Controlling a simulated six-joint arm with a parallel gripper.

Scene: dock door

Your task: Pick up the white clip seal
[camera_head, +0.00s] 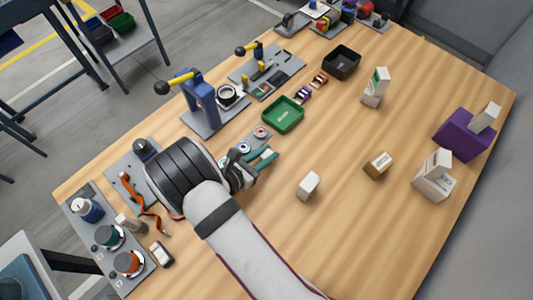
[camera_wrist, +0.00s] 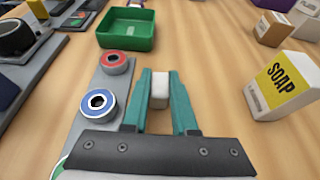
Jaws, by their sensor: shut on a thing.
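My gripper (camera_wrist: 161,104) has teal fingers and is shut on a small white block-like piece, the white clip seal (camera_wrist: 159,88), held between the fingertips in the wrist view. In the head view my gripper (camera_head: 266,158) is over the table beside a grey strip with round rings. The seal is hidden or too small to tell there. Whether it touches the surface below is hard to tell.
A blue ring (camera_wrist: 97,103) and a red ring (camera_wrist: 114,62) sit on the strip to the left. A green tray (camera_head: 283,114) stands beyond. A soap box (camera_wrist: 281,86) is to the right. Several boxes stand farther right, with bare wood between.

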